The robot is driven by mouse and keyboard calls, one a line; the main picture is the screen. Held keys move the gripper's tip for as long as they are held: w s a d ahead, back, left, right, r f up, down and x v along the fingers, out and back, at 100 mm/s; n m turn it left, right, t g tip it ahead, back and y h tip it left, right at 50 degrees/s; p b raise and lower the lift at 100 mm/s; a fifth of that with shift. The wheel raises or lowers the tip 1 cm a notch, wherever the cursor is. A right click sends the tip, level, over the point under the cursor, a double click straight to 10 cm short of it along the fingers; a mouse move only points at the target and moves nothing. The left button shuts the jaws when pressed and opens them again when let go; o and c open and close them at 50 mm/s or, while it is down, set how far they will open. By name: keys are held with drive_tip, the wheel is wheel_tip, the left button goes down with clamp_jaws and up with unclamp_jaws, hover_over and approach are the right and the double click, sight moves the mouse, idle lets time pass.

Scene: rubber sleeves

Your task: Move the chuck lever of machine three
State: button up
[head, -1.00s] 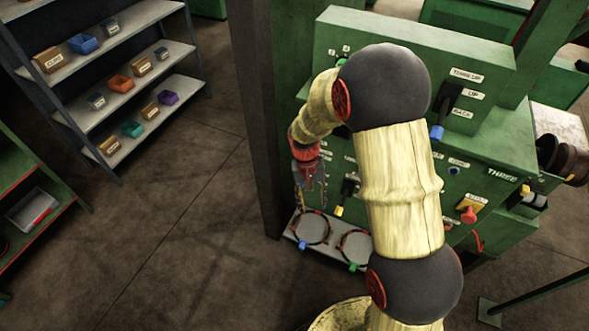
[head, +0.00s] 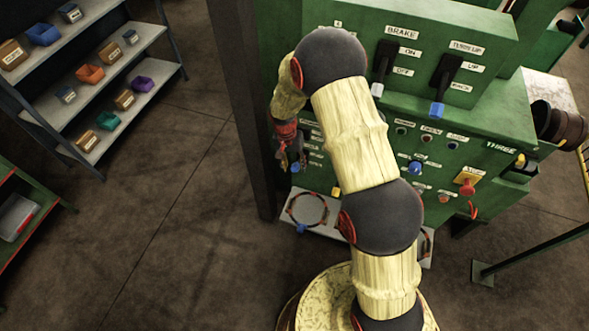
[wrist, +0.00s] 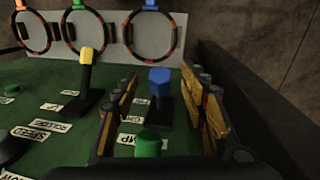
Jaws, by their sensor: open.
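Machine three is green, with its THREE label (head: 500,148) on the right in the head view. My gripper (head: 291,160) is at the left end of its front; its fingers also show in the wrist view (wrist: 160,76). The fingers are open, one on each side of a blue-knobbed lever (wrist: 160,86), without visible grip on it. A label ending in "MP" (wrist: 126,139) lies near that lever. A yellow-knobbed lever (wrist: 86,58) stands to its left. No chuck label is readable, so I cannot tell which lever is named so.
A green knob (wrist: 148,146) sits between the fingers, nearer the camera. A pale shelf with rings (head: 310,210) is below the panel. The brake lever (head: 385,65) is higher up. A dark post (head: 243,110) stands close left of my gripper. A bin rack (head: 90,80) is farther left.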

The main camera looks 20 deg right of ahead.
drive_tip(key=shift+s+d+f, duration=0.1)
drive_tip(key=shift+d+f, duration=0.1)
drive_tip(key=shift+f, duration=1.2)
drive_tip(key=shift+c, duration=0.8)
clamp_jaws()
